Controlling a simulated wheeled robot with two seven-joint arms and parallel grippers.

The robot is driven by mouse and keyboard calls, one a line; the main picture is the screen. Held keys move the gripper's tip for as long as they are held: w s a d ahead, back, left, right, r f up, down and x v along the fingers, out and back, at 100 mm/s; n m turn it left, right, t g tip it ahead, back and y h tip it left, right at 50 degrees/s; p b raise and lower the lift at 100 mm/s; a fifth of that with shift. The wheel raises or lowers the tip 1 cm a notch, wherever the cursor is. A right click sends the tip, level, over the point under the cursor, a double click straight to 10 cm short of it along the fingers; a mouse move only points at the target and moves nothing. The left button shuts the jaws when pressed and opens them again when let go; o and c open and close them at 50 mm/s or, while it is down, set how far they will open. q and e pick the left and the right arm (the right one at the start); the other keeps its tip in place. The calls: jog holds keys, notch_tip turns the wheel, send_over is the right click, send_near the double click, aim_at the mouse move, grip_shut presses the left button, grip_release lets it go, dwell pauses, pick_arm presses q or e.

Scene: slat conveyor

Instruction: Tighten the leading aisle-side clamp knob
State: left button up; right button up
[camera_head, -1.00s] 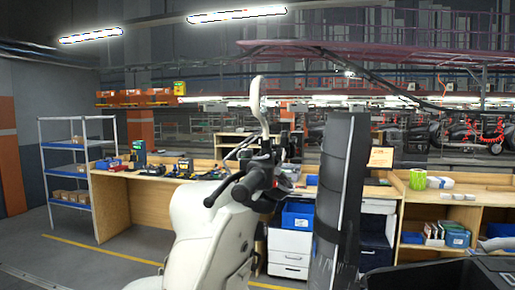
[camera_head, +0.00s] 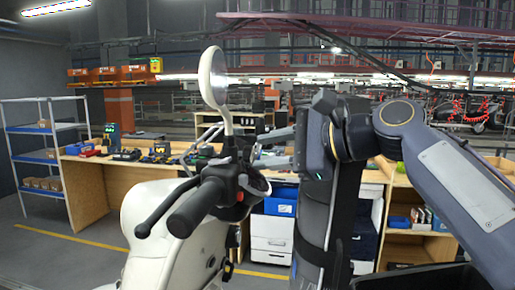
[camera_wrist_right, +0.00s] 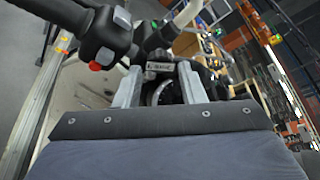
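A cream scooter (camera_head: 160,215) with black handlebar grips (camera_head: 205,200) and a cream-backed mirror (camera_head: 213,78) stands at centre left. My right gripper (camera_head: 262,150) reaches in from the right, with its fingers beside the far side of the handlebar, below the mirror. In the right wrist view, its two grey fingers (camera_wrist_right: 158,82) are apart. A black clamp-like part (camera_wrist_right: 160,67) with light lettering shows between the fingertips. I cannot tell whether they touch it. I cannot pick out a clamp knob for certain. My left gripper is not in view.
A wooden workbench (camera_head: 90,185) with tools runs behind the scooter, beside a shelf rack (camera_head: 48,150) at left. White drawers (camera_head: 272,232) and a blue bin (camera_head: 281,202) stand behind. A yellow line (camera_head: 75,235) crosses open floor at left.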

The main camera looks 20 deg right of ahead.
jog(key=shift+x, duration=1.1)
jog(key=shift+c, duration=0.3)
jog(key=c, duration=0.6)
jog(key=shift+s+f+n+t+b, duration=0.1)
jog(key=shift+f+n+t+b, duration=0.25)
jog(key=shift+n+b, duration=0.45)
jog(key=shift+c, duration=0.2)
jog(key=n+t+b, duration=0.1)
jog(key=n+b, duration=0.1)
jog(key=b, duration=0.1)
jog(key=n+t+b, duration=0.1)
jog(key=n+b, duration=0.1)
jog(key=b, duration=0.2)
jog(key=n+t+b, duration=0.1)
jog(key=n+b, duration=0.2)
jog(key=shift+a+f+y+b, duration=0.15)
jog(key=shift+f+y+b, duration=0.15)
jog(key=shift+f+y, duration=0.1)
jog(key=shift+r+n+t+y+b, duration=0.15)
jog(key=shift+n+t+y+b, duration=0.25)
jog(key=shift+n+b, duration=1.15)
